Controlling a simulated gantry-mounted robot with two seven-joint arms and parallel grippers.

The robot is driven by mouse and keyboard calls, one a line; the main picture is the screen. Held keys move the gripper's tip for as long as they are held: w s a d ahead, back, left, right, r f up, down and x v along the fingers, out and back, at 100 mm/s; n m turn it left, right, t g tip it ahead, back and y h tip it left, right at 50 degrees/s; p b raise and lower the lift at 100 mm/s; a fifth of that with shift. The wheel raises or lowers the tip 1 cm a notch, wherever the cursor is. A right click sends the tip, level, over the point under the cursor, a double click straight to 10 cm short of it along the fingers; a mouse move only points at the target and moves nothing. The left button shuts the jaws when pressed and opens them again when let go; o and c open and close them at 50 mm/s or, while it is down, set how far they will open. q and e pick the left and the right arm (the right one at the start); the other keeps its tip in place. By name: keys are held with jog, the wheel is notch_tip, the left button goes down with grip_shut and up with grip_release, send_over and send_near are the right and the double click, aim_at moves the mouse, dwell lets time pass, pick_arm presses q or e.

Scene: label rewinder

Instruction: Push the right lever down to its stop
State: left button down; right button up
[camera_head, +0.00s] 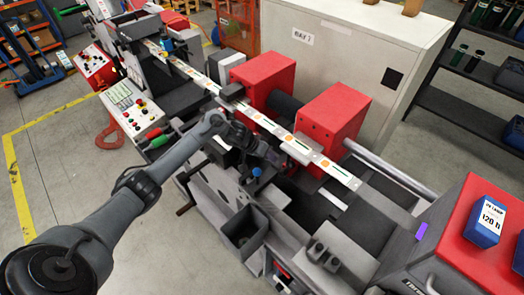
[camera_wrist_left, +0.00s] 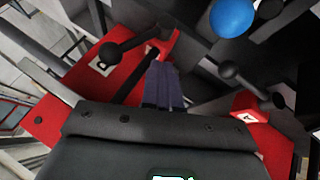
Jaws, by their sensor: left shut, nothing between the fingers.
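In the left wrist view, a black ball-ended lever (camera_wrist_left: 108,50) crosses a red plate with a white label on the left. A second black ball-ended lever (camera_wrist_left: 230,68) is on the right, near a smaller red part with a white label. I cannot tell for certain which is the right lever. My left gripper (camera_wrist_left: 162,70) is shut and empty, its dark fingers between these two levers; contact is not clear. In the head view, my left gripper (camera_head: 272,157) reaches down over the middle of the machine, above a blue knob (camera_head: 256,171), and hides the levers. My right gripper is not in view.
A blue ball (camera_wrist_left: 232,17) is at the top of the wrist view. In the head view, two red blocks (camera_head: 333,115) and a label strip (camera_head: 300,145) lie behind the gripper. A grey open bin (camera_head: 243,228) is in front. A control panel (camera_head: 132,107) stands left.

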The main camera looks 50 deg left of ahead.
aim_at(287, 169)
pick_arm(q)
jog(key=d, duration=0.2)
jog(key=w+d+p, duration=0.1)
jog(key=shift+w+d+r+p, duration=0.2)
jog(key=shift+d+p, duration=0.1)
jog(key=shift+d, duration=0.1)
jog(key=shift+w, duration=0.1)
